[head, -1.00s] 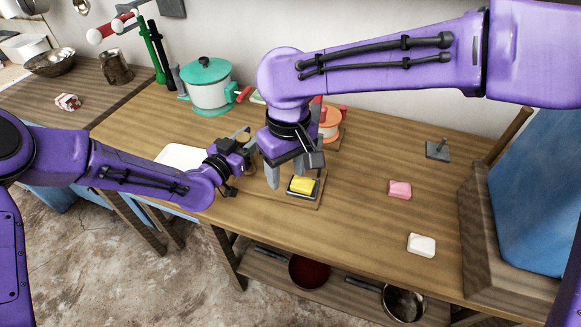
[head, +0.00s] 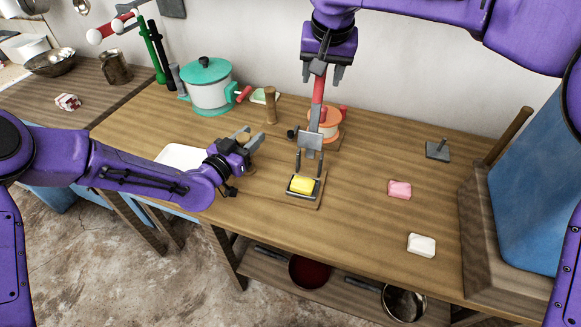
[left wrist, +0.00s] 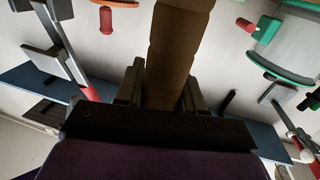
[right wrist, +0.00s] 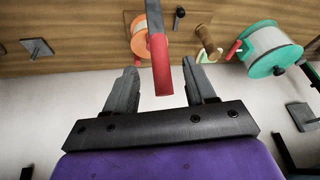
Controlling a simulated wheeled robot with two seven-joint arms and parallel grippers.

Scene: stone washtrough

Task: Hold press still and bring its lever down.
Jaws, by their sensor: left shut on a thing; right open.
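The press (head: 318,201) stands on the table with a yellow block (head: 302,184) in its tray. Its lever (head: 317,95) is raised, with a grey plate above the block and a red handle end upward. My right gripper (head: 322,73) is open at the top of the lever. In the right wrist view the red handle (right wrist: 160,72) lies between its spread fingers. My left gripper (head: 250,137), left of the press, is shut on a brown wooden post (left wrist: 179,50), seen upright in the left wrist view. Whether this post joins the press is hidden.
Pink (head: 399,189) and white (head: 421,244) blocks lie to the right, near a blue board (head: 540,190). The table between press and pink block is clear.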

